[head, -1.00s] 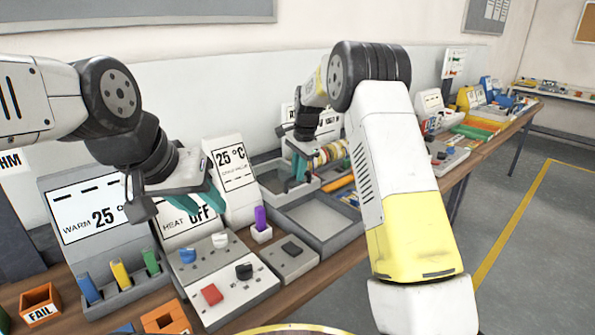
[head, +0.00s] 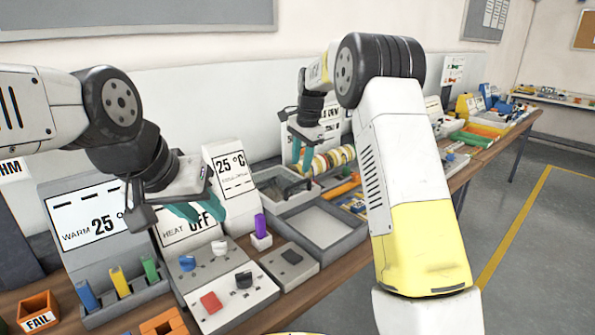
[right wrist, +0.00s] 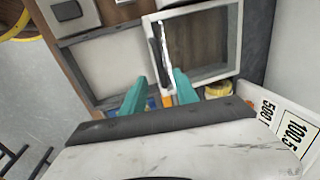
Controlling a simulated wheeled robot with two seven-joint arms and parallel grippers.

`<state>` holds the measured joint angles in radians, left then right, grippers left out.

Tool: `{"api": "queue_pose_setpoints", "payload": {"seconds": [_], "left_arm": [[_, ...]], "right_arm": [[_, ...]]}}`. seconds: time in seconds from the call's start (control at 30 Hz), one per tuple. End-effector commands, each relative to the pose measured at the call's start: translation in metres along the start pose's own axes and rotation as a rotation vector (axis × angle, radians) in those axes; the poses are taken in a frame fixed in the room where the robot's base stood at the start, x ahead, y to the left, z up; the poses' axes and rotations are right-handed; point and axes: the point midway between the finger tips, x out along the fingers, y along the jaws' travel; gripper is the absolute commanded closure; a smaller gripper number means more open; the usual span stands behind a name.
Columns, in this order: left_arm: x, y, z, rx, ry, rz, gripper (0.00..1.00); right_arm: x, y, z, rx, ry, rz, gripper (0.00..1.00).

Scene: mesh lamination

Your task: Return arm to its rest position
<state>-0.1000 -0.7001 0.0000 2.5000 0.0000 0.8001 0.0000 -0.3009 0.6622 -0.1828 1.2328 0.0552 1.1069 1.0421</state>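My right gripper (head: 301,158) hangs above the small grey bins at the back of the bench. My left gripper (head: 200,203) is in front of the HEAT OFF display (head: 178,232). Its teal fingers look spread and empty, though the wrist partly hides them.
A control panel (head: 228,278) with red, blue, black and white controls lies below my left gripper. A purple item (head: 260,225) stands beside the empty grey tray (head: 325,250). Coloured strips stand in a rack (head: 125,303) near an orange FAIL bin (head: 40,310). Clear floor lies to the right.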

Motion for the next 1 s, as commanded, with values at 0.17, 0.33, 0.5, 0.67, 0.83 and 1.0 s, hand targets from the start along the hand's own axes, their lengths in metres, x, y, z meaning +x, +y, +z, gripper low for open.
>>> {"api": "queue_pose_setpoints", "payload": {"seconds": [0.17, 0.33, 0.5, 0.67, 0.83, 1.0], "left_arm": [[0.0, 0.0, 0.0, 0.0, 0.0, 0.0, 0.64], [0.0, 0.0, 0.0, 0.0, 0.0, 0.0, 0.64], [0.0, 0.0, 0.0, 0.0, 0.0, 0.0, 0.64], [0.0, 0.0, 0.0, 0.0, 0.0, 0.0, 0.64], [0.0, 0.0, 0.0, 0.0, 0.0, 0.0, 0.64], [0.0, 0.0, 0.0, 0.0, 0.0, 0.0, 0.64]], "right_arm": [[-0.008, 0.0, 0.0, 0.0, 0.0, 0.0, 0.64], [-0.008, 0.0, 0.0, 0.0, 0.0, 0.0, 0.64], [-0.017, 0.005, 0.0, -0.014, 0.0, -0.009, 0.64], [-0.061, 0.036, 0.004, -0.098, 0.005, -0.057, 0.64], [-0.117, 0.093, 0.021, -0.253, 0.028, -0.125, 0.64], [-0.156, 0.155, 0.048, -0.423, 0.074, -0.184, 0.64]]}}
